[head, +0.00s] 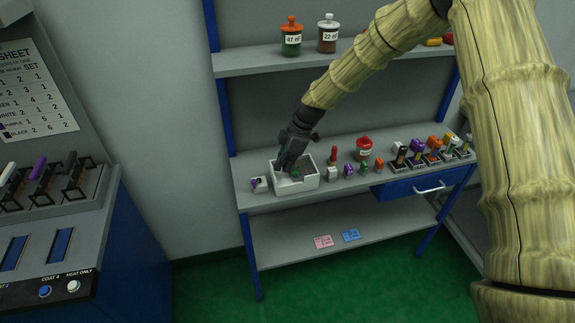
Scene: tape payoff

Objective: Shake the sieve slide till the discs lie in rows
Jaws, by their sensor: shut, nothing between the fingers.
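My gripper (284,168) points down into a white open box (296,186) on the left part of the bench top. It is shut and empty. Its fingertips are at the box's left inner side; whether they touch anything there I cannot tell. Something dark with a bit of green lies in the box, partly hidden by my gripper. I cannot make out a sieve slide or discs in rows for sure at this size.
Jars stand on the upper shelf (260,62). A blue machine (130,240) is at left.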

